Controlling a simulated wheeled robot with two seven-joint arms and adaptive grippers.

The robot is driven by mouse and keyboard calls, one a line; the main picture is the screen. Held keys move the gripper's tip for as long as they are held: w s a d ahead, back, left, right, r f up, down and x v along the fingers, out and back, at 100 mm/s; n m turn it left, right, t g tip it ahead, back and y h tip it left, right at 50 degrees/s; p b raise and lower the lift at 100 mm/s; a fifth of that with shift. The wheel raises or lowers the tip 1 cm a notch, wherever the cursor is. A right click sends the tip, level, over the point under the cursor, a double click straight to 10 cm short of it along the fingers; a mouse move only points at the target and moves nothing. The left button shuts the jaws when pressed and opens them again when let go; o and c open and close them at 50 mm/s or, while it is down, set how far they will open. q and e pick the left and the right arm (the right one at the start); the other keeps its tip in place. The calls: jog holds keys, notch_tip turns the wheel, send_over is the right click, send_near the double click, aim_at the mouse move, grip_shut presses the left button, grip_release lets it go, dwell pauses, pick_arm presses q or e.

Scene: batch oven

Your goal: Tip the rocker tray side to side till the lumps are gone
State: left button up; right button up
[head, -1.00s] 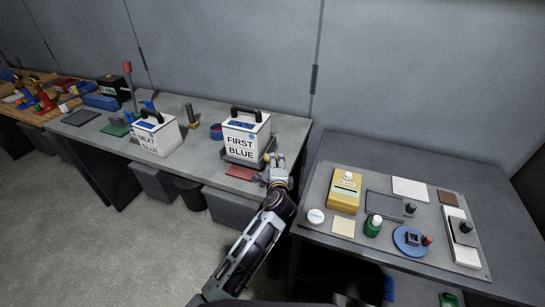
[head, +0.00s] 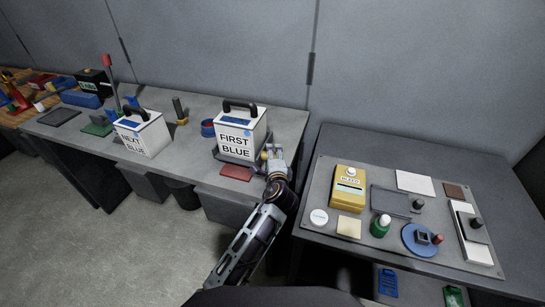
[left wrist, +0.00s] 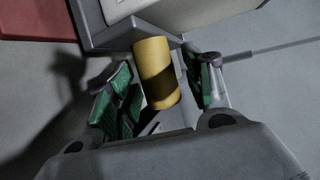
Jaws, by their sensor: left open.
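A dark grey tray (head: 230,158) juts out from under the white box labelled FIRST BLUE (head: 236,143) on the left bench; I take it for the rocker tray. A yellow cylindrical handle (left wrist: 157,75) sticks out from the tray's edge in the left wrist view. My left gripper (head: 272,156) is at the tray's right front corner. In the left wrist view its green-padded fingers are open on either side of the handle, with gaps showing. No lumps can be seen; the box hides most of the tray. My right gripper is not in view.
A red pad (head: 237,172) lies just in front of the tray. A second white box labelled NEXT BLUE (head: 142,134) stands to the left. A blue-red round dish (head: 208,128) sits between them. The right table (head: 345,150) carries a yellow box (head: 348,187) and several small items.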

pick_arm(q)
jog(key=c, duration=1.1)
grip_shut()
jog(key=shift+f, duration=0.35)
jog(key=shift+f+m+y+b, duration=0.3)
jog(key=shift+f+m+b, duration=0.2)
jog(key=shift+f+b, duration=0.15)
jog(key=shift+d+f+m+t+b, duration=0.1)
jog(key=shift+f+m+t+b, duration=0.4)
jog(key=shift+f, duration=0.1)
jog(key=o, duration=0.7)
grip_release()
jog(key=shift+o, duration=2)
jog(key=shift+r, duration=0.1)
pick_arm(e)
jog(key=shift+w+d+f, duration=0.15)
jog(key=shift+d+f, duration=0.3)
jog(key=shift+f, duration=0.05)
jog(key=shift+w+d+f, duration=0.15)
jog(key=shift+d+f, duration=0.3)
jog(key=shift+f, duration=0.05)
